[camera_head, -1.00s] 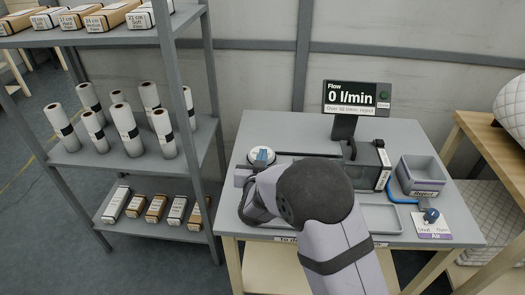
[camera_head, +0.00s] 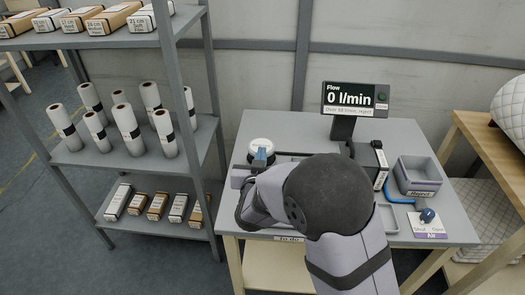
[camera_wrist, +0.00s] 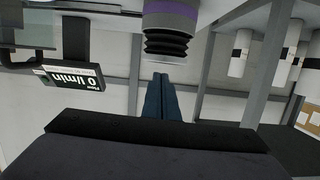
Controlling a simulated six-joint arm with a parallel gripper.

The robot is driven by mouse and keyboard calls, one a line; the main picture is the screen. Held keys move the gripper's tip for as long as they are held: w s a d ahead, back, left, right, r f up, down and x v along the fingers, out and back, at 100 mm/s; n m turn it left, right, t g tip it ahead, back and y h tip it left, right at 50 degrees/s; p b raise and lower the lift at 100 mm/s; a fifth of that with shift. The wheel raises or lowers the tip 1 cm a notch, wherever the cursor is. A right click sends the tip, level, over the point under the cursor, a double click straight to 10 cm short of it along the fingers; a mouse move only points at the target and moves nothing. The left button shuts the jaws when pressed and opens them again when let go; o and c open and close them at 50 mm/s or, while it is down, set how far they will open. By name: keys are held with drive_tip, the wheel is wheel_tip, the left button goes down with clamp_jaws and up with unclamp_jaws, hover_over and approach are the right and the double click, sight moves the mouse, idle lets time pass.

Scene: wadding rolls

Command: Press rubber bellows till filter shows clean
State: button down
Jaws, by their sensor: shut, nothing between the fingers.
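A round white-topped piece with a dark rim (camera_head: 261,145) stands at the back left of the grey table. In the wrist view, which is upside down, black ribbed rubber bellows (camera_wrist: 166,44) sit against a body with a purple band (camera_wrist: 170,17). My gripper (camera_head: 262,154) has its blue fingers shut and empty, overlapping the white-topped piece in the head view. In the wrist view, the closed fingertips (camera_wrist: 160,76) are close to the bellows' end; I cannot tell whether they touch. The flow display (camera_head: 350,98) reads 0 l/min. My arm hides the table's middle; no filter is clearly visible.
A grey reject bin (camera_head: 419,178) and a blue air knob (camera_head: 427,215) are on the right of the table. A dark box (camera_head: 374,160) stands behind my arm. A shelf (camera_head: 95,150) with white rolls and boxes is at left.

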drive_tip(key=v, duration=0.5)
drive_tip(key=shift+s+r, duration=0.15)
drive_tip(key=shift+s, duration=0.15)
idle(0.9)
wheel_tip(320, 180, up, 4)
drive_tip(key=shift+f+b, duration=0.1)
drive_tip(key=shift+b, duration=0.3)
drive_tip(key=shift+w, duration=0.1)
drive_tip(key=p, duration=0.1)
approach(262, 143)
drive_tip(key=w+r, duration=0.2)
drive_tip(key=w, duration=0.1)
drive_tip(key=w+r, duration=0.1)
drive_tip(key=r, duration=0.1)
drive_tip(key=shift+w+d, duration=0.3)
drive_tip(key=shift+w, duration=0.1)
wheel_tip(262, 143, down, 2)
drive_tip(key=shift+f, duration=0.15)
drive_tip(key=shift+a+f, duration=0.1)
drive_tip(key=shift+f, duration=0.8)
